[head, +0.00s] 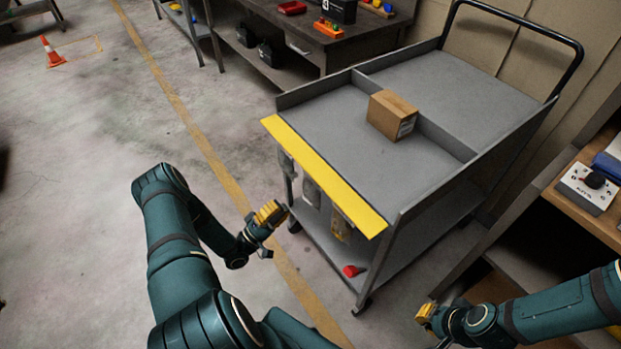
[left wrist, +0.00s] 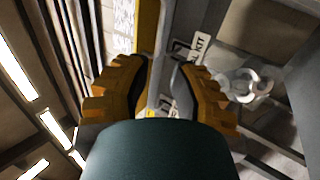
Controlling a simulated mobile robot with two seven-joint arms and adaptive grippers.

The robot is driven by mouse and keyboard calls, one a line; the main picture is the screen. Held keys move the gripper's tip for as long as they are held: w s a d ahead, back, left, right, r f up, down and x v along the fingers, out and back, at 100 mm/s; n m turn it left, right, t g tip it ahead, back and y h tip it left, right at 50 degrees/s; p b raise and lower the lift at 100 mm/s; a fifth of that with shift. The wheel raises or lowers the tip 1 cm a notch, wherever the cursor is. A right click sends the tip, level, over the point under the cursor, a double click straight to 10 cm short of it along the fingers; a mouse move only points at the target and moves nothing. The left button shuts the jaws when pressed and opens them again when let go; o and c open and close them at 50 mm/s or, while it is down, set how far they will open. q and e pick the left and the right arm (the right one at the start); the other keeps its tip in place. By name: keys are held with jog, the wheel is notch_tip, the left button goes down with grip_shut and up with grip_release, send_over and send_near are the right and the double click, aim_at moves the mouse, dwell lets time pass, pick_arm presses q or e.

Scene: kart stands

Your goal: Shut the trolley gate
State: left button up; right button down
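The grey trolley (head: 430,90) stands right of centre in the head view. Its gate appears to be the yellow panel (head: 325,175) along the near edge of the top deck. It looks folded outward, roughly level with the deck, not standing up like the side walls. My left gripper (head: 268,222) is below and in front of the panel's left part, apart from it. In the left wrist view its fingers (left wrist: 158,75) are spread with nothing held, and a yellow strip (left wrist: 147,28) shows beyond them. My right gripper (head: 427,318) is low at the right, away from the gate; its fingers are unclear.
A cardboard box (head: 391,115) sits on the top deck by the divider. Several tagged items hang under the gate. A red object (head: 352,271) lies on the lower shelf. A wooden shelf (head: 590,220) stands close on the right. The floor (head: 90,180) at left is clear.

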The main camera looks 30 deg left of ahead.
aim_at(314, 171)
pick_arm(q)
jog(key=x, duration=1.2)
jog(key=shift+o, duration=0.3)
grip_shut()
